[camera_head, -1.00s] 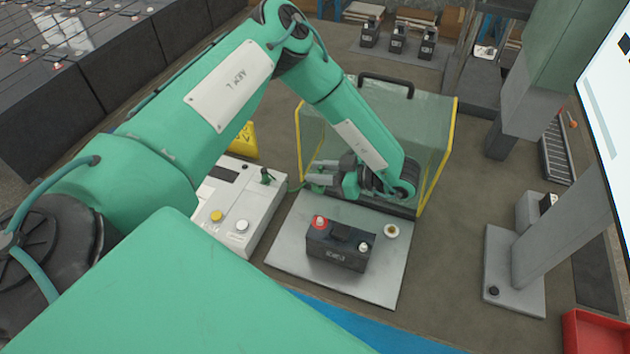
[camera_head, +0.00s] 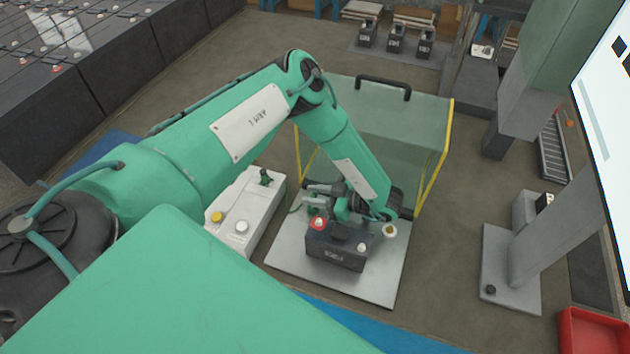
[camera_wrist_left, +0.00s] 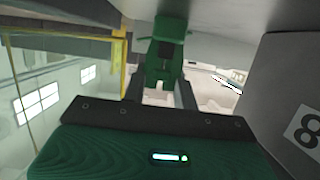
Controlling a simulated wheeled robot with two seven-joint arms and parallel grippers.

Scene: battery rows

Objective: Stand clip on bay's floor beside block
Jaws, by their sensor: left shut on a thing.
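The black block (camera_head: 335,250), with a red-ringed terminal and a pale one on top, sits on the bay's grey floor plate (camera_head: 290,266). My left gripper (camera_head: 312,194) is at the block's far side, its fingers pointing left, low behind the red-ringed terminal. In the left wrist view it is shut on a green clip (camera_wrist_left: 166,50), which looks upright between the fingers. The dark side of the block (camera_wrist_left: 285,85) with a white label stands close on the right there. The clip is small in the head view, and its lower end is hidden. My right gripper is out of view.
A clear guard (camera_head: 385,125) with yellow edges stands behind the plate. A small round pale-rimmed piece (camera_head: 389,230) is right of the block. The plate's front is clear.

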